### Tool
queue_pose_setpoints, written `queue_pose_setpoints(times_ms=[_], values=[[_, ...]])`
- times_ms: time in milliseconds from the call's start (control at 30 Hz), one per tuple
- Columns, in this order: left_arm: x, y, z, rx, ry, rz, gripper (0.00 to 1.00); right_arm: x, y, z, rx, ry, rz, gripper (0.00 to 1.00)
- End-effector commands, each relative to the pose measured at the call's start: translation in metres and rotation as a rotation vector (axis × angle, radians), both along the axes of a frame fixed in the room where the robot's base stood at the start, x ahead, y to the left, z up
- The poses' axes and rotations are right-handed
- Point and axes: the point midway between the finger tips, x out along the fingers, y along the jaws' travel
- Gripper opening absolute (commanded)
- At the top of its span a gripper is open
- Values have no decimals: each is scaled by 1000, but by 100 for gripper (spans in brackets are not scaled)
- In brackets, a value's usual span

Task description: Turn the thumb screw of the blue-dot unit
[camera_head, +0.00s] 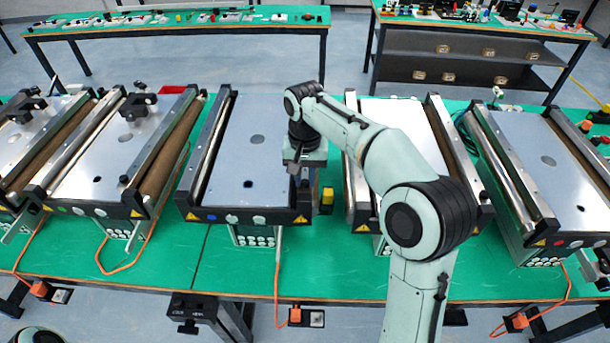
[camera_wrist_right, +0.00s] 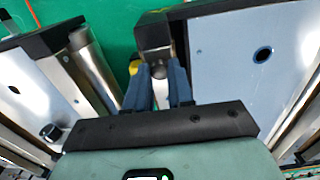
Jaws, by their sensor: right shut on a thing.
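The blue-dot unit (camera_head: 247,150) is the mini conveyor left of my right arm, with a blue dot (camera_head: 211,217) on its dark front end. My right gripper (camera_head: 298,178) is at this unit's right side, close to the front corner, pointing down. In the right wrist view its blue-grey fingers (camera_wrist_right: 160,84) close around a small grey thumb screw (camera_wrist_right: 158,70) beside the dark end piece (camera_wrist_right: 153,33). The arm and gripper partly cover the screw, so its turn angle cannot be told. The unit's pale plate (camera_wrist_right: 225,65) lies right of the fingers there. My left gripper is out of view.
A yellow block (camera_head: 327,197) stands just right of the gripper, near the neighbouring conveyor (camera_head: 385,110). More conveyors stand to the left and far right on the green table (camera_head: 200,265). Orange cables (camera_head: 277,285) hang over its front edge.

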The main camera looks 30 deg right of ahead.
Motion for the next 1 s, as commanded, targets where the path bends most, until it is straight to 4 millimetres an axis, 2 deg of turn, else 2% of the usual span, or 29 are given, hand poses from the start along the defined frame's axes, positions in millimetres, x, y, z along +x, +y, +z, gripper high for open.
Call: queue_pose_setpoints(times_ms=[300,767,800,833,867,1000], values=[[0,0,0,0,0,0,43,1,0,2,0,-6,-88,0],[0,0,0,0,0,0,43,1,0,2,0,-6,-98,0],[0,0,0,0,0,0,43,1,0,2,0,-6,-98,35],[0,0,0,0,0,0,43,1,0,2,0,-6,-97,45],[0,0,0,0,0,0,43,1,0,1,0,-6,-97,48],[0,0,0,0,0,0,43,1,0,1,0,-4,-97,48]])
